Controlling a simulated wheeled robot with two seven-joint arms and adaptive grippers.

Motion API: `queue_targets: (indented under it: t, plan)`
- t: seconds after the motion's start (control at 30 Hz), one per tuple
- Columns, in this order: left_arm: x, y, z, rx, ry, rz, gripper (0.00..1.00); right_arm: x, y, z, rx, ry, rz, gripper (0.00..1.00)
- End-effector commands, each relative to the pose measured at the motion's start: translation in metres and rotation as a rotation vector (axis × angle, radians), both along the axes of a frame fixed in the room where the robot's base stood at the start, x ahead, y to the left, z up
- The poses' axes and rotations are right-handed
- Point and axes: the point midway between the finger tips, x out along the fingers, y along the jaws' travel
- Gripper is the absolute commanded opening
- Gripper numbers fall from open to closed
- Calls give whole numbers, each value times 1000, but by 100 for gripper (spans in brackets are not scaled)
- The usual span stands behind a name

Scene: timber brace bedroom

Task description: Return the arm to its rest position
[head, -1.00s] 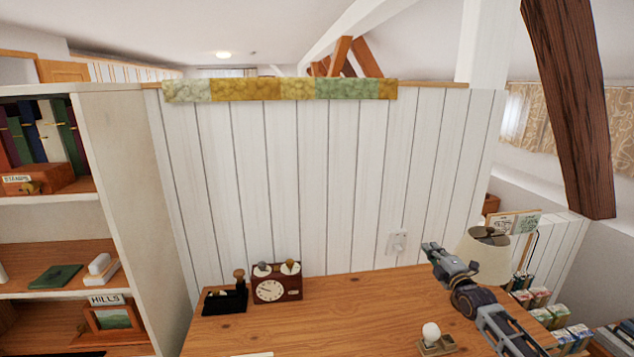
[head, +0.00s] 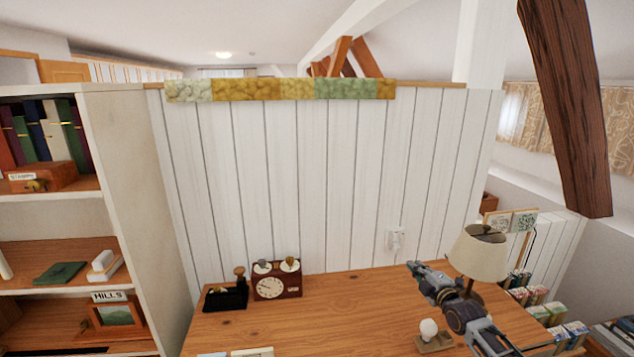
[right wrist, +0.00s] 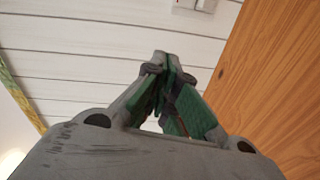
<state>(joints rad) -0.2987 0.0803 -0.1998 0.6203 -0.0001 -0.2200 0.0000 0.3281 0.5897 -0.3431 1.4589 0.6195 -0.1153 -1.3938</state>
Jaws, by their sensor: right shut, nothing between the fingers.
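My right gripper (head: 412,268) is above the right part of the wooden desk (head: 340,300), in front of the white plank wall. Its arm comes in from the lower right. In the right wrist view its fingers (right wrist: 162,58) meet at the tips, with nothing between them. The wall (right wrist: 80,70) and a strip of wood surface (right wrist: 275,85) lie behind the fingers there. My left gripper does not show in either view.
A lamp (head: 480,254) stands close behind my right arm. A white bulb on a small base (head: 430,330) sits below it. A bookshelf (head: 120,180) stands at left; the desk's middle is clear.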

Motion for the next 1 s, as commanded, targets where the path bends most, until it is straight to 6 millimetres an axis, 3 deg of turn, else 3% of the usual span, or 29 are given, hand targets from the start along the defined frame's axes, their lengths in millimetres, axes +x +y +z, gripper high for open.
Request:
queue_targets:
  t: [0.27, 0.6, 1.0]
  plan:
    - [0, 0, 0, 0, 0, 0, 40, -44, 56, -49, 132, 192, 33, 0]
    - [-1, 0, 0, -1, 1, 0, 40, -127, 117, -104, 333, 496, -13, 0]
    - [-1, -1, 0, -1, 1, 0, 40, -236, 145, -137, 558, 808, -217, 0]
